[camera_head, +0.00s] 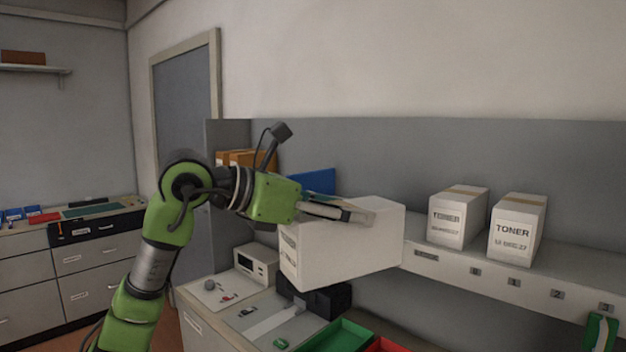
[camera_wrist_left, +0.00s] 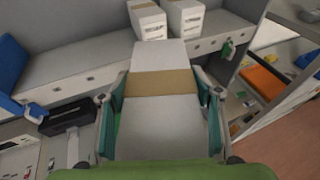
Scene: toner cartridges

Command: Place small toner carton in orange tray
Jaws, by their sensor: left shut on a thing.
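My left gripper (camera_head: 368,216) is shut on a white carton (camera_head: 345,252) and holds it in the air in front of the shelf. In the left wrist view the gripper (camera_wrist_left: 160,94) has a finger on each side of the carton (camera_wrist_left: 165,125), which has a tan tape band across its top. Two white cartons marked TONER, a left one (camera_head: 458,217) and a right one (camera_head: 517,228), stand upright on the shelf. An orange tray-like thing (camera_wrist_left: 264,82) lies at the right of the left wrist view. My right gripper is not in view.
The grey shelf (camera_head: 570,262) has numbered labels along its front edge. Below are a green tray (camera_head: 340,338), a red tray (camera_head: 392,345) and a black box (camera_head: 325,299). A blue panel (camera_head: 316,181) stands behind my left gripper.

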